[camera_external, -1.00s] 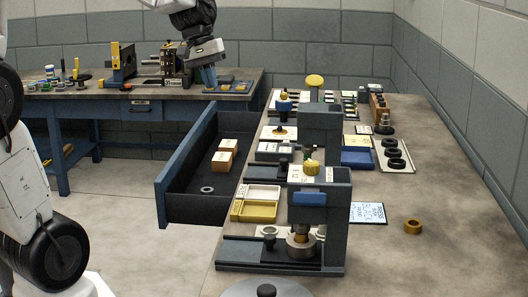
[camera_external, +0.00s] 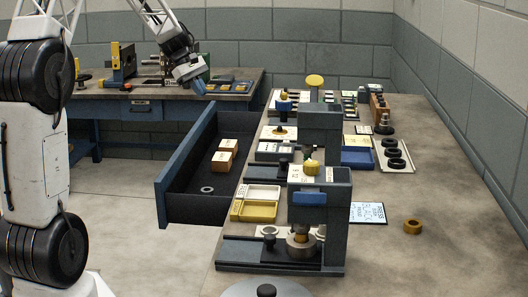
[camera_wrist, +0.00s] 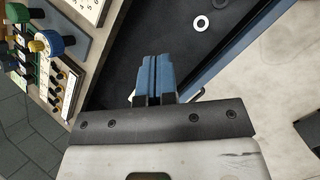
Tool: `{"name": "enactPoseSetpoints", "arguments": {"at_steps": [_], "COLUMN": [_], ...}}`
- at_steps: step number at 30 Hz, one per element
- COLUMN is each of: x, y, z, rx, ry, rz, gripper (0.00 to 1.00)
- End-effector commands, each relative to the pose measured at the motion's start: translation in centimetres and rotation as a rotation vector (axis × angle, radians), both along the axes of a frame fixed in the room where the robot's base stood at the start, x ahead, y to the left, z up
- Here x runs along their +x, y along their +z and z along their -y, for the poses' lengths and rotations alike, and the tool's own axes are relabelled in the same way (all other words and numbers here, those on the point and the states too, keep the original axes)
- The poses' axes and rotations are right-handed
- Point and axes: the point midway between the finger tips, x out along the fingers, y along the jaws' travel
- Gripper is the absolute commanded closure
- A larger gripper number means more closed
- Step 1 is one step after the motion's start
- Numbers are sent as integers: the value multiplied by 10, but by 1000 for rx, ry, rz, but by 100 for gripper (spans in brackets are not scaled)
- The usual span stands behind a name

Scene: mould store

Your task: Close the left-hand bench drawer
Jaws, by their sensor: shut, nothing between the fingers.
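The open drawer (camera_external: 163,193) sticks out leftward from the bench with the presses. Its blue front panel faces left and its inside is dark.
The bench top (camera_external: 440,220) carries presses (camera_external: 320,215), trays (camera_external: 256,202) and a brass ring (camera_external: 412,227). A back bench (camera_external: 75,93) with a shut drawer (camera_external: 141,107) stands behind. The floor (camera_external: 115,205) left of the open drawer looks clear.

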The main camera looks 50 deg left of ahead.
Motion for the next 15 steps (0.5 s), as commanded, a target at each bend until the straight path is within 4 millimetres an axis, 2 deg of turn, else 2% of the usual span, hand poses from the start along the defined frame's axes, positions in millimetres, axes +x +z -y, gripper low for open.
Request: {"name": "enactPoseSetpoints", "arguments": {"at_steps": [1,9,15], "x": [2,8,2], "y": [-10,-58,-98], "z": [-19,-105,-170], "rx": [-20,-129,-213], "ry": [35,223,359], "rz": [-8,-37,-54], "gripper": [100,100,100]}}
